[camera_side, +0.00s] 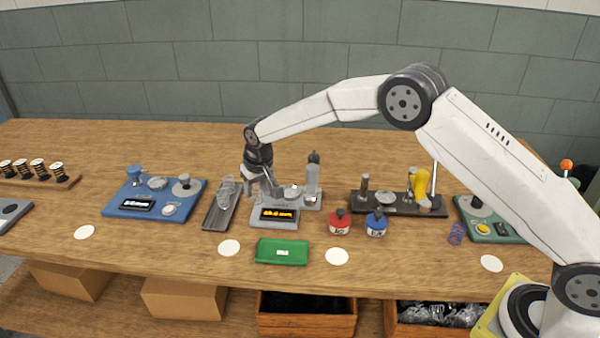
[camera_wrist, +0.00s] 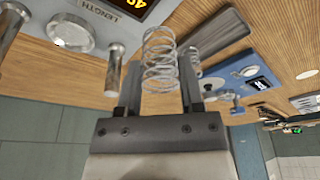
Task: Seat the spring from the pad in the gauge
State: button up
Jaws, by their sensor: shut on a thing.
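My gripper (camera_wrist: 160,72) is shut on a silver coil spring (camera_wrist: 158,45), which stands between the two fingers in the wrist view. In the side view my gripper (camera_side: 262,183) is at the left side of the grey gauge (camera_side: 284,224); the held spring is hard to make out there. The gauge has a lit yellow readout marked LENGTH in the wrist view (camera_wrist: 112,12), a round metal disc (camera_wrist: 70,31) and a metal post (camera_wrist: 115,66). The spring appears beside the post, apart from the disc. I cannot tell which surface is the pad.
A grey tray (camera_side: 211,219) with silver springs lies left of the gauge. A blue station (camera_side: 118,205) is further left.

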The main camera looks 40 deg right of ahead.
jog(key=w+d+r+m, duration=0.1)
jog(key=d+r+m, duration=0.2)
jog(key=d, duration=0.9)
jog(key=shift+h, duration=0.4)
jog(key=shift+w+f, duration=0.1)
jog(key=shift+f, duration=0.1)
jog(key=shift+f, duration=2.55)
jog(key=shift+f, duration=0.6)
jog(key=o, duration=1.2)
jog(key=shift+c, duration=0.2)
